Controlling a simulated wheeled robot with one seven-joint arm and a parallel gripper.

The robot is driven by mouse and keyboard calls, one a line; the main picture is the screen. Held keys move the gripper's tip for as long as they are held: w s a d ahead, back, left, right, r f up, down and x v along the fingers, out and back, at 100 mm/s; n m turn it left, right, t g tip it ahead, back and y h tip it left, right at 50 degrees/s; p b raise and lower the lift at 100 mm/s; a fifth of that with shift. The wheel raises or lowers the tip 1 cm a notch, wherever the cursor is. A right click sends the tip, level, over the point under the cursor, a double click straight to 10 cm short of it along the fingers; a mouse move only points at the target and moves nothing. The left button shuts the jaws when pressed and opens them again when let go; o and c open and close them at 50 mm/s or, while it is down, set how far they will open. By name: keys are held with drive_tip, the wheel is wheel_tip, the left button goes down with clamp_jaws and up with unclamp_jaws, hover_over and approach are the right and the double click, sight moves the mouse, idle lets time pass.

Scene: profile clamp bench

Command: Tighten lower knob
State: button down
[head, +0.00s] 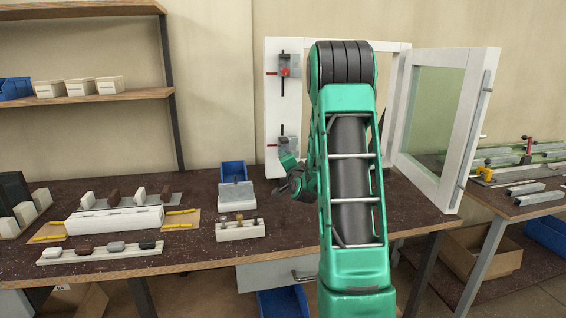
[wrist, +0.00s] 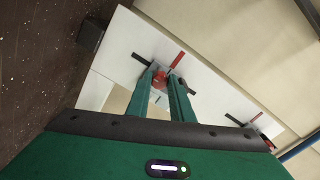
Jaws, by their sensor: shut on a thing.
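The white frame (head: 272,110) stands upright at the back of the bench, with two grey clamps on its left post. The upper clamp (head: 284,64) shows a red knob (head: 286,72). The lower clamp (head: 289,143) is close to my gripper in the head view; its knob cannot be made out there. In the wrist view my gripper (wrist: 167,77) reaches to the lower clamp, its two green fingers shut around the red lower knob (wrist: 172,84), which is partly hidden between them. The upper clamp (wrist: 256,122) shows further right in the wrist view.
A glazed white sash (head: 435,115) stands open at right. On the bench (head: 190,245) are a blue bin (head: 233,173), a grey block (head: 236,196), a small holder with several pegs (head: 240,231) and trays of blocks further left. My arm hides part of the frame.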

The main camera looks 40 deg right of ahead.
drive_tip(key=shift+w+a+f, duration=0.1)
drive_tip(key=shift+w+a, duration=0.1)
drive_tip(key=shift+a, duration=0.15)
drive_tip(key=c, duration=1.7)
unclamp_jaws()
drive_tip(key=shift+o, duration=0.7)
drive_tip(key=shift+s+d, duration=0.1)
drive_tip(key=shift+d, duration=0.05)
drive_tip(key=v, duration=1)
drive_tip(key=shift+s+a, duration=0.15)
drive_tip(key=shift+a, duration=0.1)
